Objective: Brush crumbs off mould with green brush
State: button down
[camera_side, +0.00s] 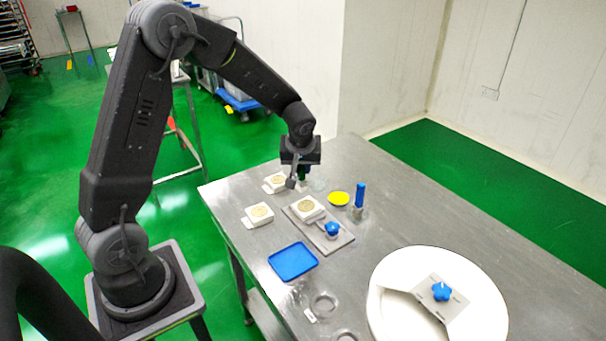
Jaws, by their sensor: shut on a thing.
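My gripper (298,181) points down over the far-left part of the steel table, shut on the green brush (304,172). Only a little of the dark green handle shows between the fingers; its bristle end is small and hard to make out. A white mould (307,216) with a round tan face sits on a grey plate, just in front of my gripper. A second white mould (275,188) lies beside my gripper on the left, and a third (259,223) lies nearer the left edge. Crumbs are too small to make out. I cannot tell whether the brush touches anything.
A blue star knob (332,229) stands on the grey plate (335,244). A yellow dish (339,199) and an upright blue-handled tool (360,195) are to the right. A blue tray (293,261) lies in front. The back right is clear.

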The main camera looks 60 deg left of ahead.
jog(key=shift+r, duration=2.65)
